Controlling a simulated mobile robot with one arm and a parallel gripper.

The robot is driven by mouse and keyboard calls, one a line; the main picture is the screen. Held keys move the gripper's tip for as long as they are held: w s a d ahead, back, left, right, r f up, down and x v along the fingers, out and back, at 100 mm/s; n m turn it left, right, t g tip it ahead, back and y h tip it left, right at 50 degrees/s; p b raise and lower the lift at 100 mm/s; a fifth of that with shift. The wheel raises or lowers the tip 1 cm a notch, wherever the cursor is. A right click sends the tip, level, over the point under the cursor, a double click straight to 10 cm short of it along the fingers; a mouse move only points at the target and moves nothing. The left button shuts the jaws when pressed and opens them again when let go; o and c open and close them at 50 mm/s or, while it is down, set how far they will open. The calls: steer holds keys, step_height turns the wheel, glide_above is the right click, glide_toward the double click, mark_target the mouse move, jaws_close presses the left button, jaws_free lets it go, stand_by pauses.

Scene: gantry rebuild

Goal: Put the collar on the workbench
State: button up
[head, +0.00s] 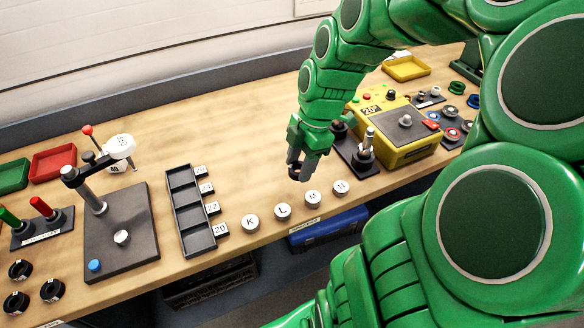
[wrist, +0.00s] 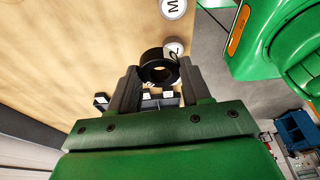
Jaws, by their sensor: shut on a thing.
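The collar (wrist: 158,67) is a black ring. In the wrist view it sits between the two grey fingers of my gripper (wrist: 159,85), which is shut on it. In the head view my gripper (head: 300,165) hangs over the wooden workbench (head: 245,130), behind the row of round lettered pieces. There only a dark bit of the collar (head: 294,174) shows at the fingertips. The collar appears to be held above the bench top; the exact height is hard to tell.
Lettered discs, such as the L disc (head: 283,211), line the front edge. A dark compartment tray (head: 190,240) stands left, a yellow tester (head: 405,130) and a black post stand (head: 362,158) right. Several black rings (head: 20,269) lie far left. Bare wood lies behind the tray.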

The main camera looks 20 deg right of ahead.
glide_above(289, 179)
steer(key=d, duration=0.1)
steer(key=shift+f, duration=5)
steer(key=shift+f, duration=0.1)
steer(key=o, duration=1.2)
